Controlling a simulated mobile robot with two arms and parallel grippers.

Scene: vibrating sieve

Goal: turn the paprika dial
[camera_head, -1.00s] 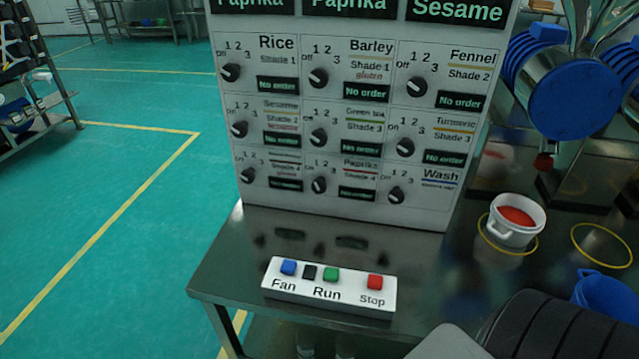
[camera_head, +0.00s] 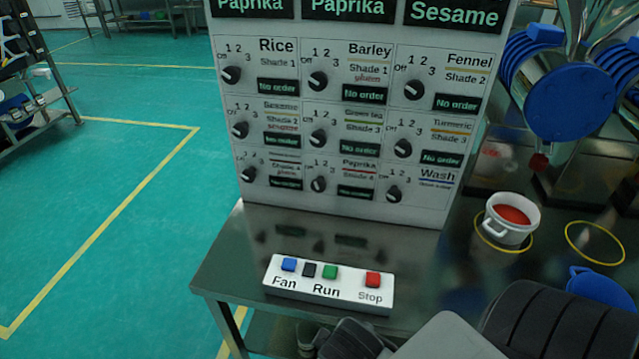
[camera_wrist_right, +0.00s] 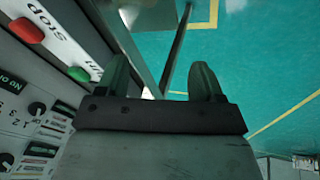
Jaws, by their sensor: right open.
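The paprika dial (camera_head: 318,184) is a dark round knob in the middle of the bottom row on the white panel (camera_head: 390,210). It sits left of the red-lined "Paprika, Shade 4" label; its exact setting is too small to tell. My right gripper (camera_wrist_right: 162,80) is open and empty in the right wrist view, its two greenish fingers apart, with the panel's dials and button box at the left. In the head view my right arm's dark end is at the bottom edge, below and in front of the button box, apart from the dial. My left gripper is out of view.
Other dials surround the paprika dial, including the wash dial (camera_head: 394,194). A white button box (camera_head: 330,300) lies on the metal table (camera_head: 225,260) before the panel. A white pot (camera_head: 512,218) with red contents and a blue container (camera_head: 600,288) stand at right.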

